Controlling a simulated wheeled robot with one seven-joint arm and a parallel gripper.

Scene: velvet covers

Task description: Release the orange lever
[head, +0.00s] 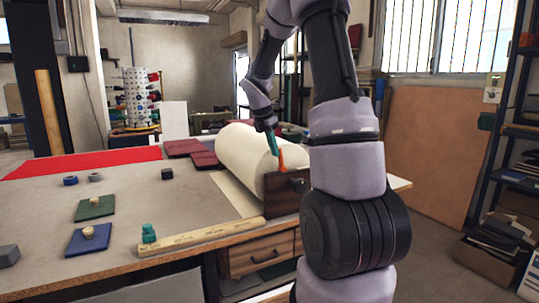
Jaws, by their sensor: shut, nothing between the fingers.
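The orange lever (282,160) stands roughly upright at the near end of a big cream fabric roll (242,152), by a dark brown end block (283,192). My gripper (272,146) hangs down over the end of the roll, with teal fingers. It is shut and empty, just above and left of the lever in the picture. I cannot tell whether the fingertips touch the lever. My own arm stands to the right of the lever and hides what is behind it.
A wooden ruler (203,237) lies along the table's (150,196) front edge, with a teal knobbed piece (148,233) beside it. Green (95,208) and blue (88,240) knobbed pads lie at left. Dark red folded cloths (184,148) lie left of the roll. The table's middle is mostly clear.

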